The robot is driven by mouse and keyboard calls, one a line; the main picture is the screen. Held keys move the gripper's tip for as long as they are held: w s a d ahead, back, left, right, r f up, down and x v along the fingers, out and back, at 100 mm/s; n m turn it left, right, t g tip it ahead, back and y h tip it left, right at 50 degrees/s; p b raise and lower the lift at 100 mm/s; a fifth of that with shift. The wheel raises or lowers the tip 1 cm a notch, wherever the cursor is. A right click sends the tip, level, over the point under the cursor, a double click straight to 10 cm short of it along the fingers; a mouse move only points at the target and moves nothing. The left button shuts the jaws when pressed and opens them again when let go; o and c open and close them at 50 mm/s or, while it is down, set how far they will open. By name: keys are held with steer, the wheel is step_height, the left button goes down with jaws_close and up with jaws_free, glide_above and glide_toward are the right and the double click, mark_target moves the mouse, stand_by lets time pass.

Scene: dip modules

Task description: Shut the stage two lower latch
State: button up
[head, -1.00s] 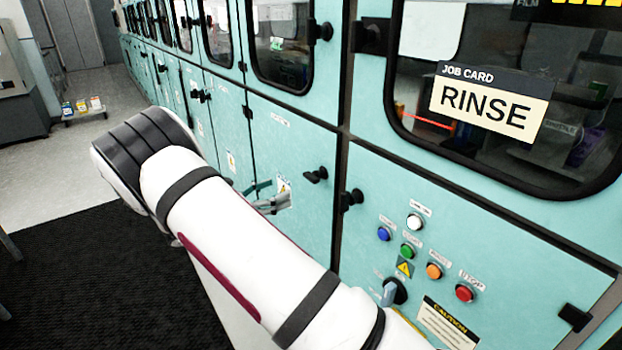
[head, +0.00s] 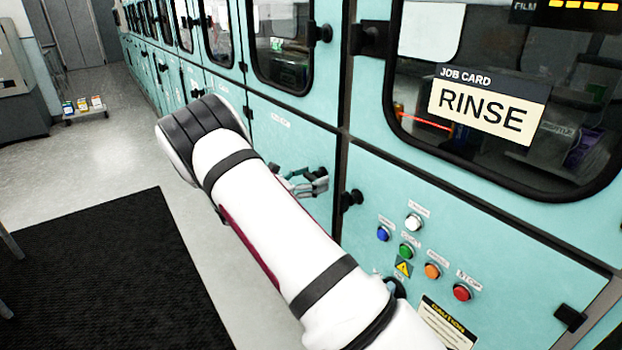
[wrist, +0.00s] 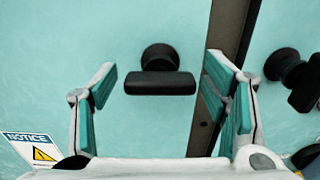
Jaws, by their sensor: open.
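A black latch (wrist: 160,78) on a teal lower door panel shows in the wrist view, with a round base and a wide bar lying crosswise. My gripper (wrist: 160,90) is open and empty, with one finger left of the latch and one right of it. The bar appears between the fingertips, apart from both; whether it lies within their depth is unclear. In the head view my gripper (head: 308,184) is at this lower panel, and it mostly hides the latch there. No stage label is readable.
A second black latch (wrist: 290,75) sits to the right, across a dark vertical seam (wrist: 220,65); it also shows in the head view (head: 351,199). Coloured buttons (head: 432,270) are on the right panel. A notice sticker (wrist: 35,150) is at lower left.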

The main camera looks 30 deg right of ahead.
steer(key=c, duration=1.2)
steer(key=shift+o, duration=0.2)
steer(key=m, duration=0.4)
steer(key=shift+m+b, duration=0.3)
steer(key=shift+b, duration=0.05)
steer(key=m, duration=0.9)
steer(key=shift+m, duration=2.1)
